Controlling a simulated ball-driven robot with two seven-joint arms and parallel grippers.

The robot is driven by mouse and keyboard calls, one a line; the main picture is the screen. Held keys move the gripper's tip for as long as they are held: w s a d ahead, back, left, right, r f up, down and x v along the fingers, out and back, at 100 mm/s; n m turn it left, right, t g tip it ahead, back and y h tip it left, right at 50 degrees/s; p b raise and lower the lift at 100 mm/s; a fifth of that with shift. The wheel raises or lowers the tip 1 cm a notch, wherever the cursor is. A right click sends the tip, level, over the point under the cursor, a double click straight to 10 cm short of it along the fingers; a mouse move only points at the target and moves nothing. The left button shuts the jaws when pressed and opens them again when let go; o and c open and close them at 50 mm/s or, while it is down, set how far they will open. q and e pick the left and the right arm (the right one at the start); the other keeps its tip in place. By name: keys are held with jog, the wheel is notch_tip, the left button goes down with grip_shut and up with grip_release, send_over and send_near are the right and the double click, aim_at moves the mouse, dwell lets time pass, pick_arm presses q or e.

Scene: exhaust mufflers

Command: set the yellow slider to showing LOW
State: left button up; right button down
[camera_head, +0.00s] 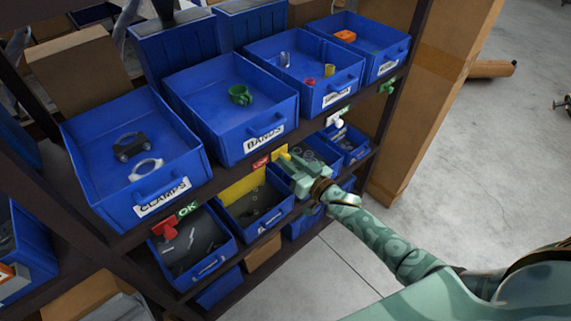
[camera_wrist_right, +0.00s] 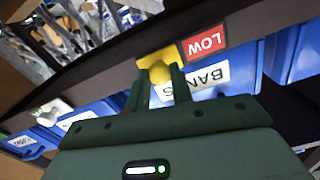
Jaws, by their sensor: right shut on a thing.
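The yellow slider (camera_head: 282,151) sits on the dark shelf edge below the BANDS bin. Beside it is a red LOW plate (camera_head: 261,162), which is uncovered. In the right wrist view the slider's yellow plate and round knob (camera_wrist_right: 158,70) lie right against the red LOW plate (camera_wrist_right: 204,41), whose word appears upside down. My right gripper (camera_head: 286,163) reaches in from the lower right and is shut on the slider's knob. The knob shows between its two fingers (camera_wrist_right: 161,82) in the wrist view. My left gripper is not in view.
The BANDS bin (camera_head: 272,140) stands above, holding a green band (camera_head: 240,95). The CLAMPS bin (camera_head: 88,175) is to its left. A red slider (camera_head: 155,228) with a green OK plate and a white slider (camera_head: 337,121) share this edge. Lower bins sit close beneath. Open floor lies right.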

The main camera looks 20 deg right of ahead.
jog(key=shift+d, duration=0.15)
jog(key=c, duration=1.3)
grip_release()
jog(key=shift+o, duration=0.5)
jog(key=shift+w+d, duration=0.1)
jog(key=shift+s+d, duration=0.1)
jog(key=shift+s, duration=0.45)
jog(key=p+v, duration=0.1)
jog(key=v, duration=1.4)
jog(key=shift+s+d, duration=0.1)
jog(key=shift+d, duration=0.05)
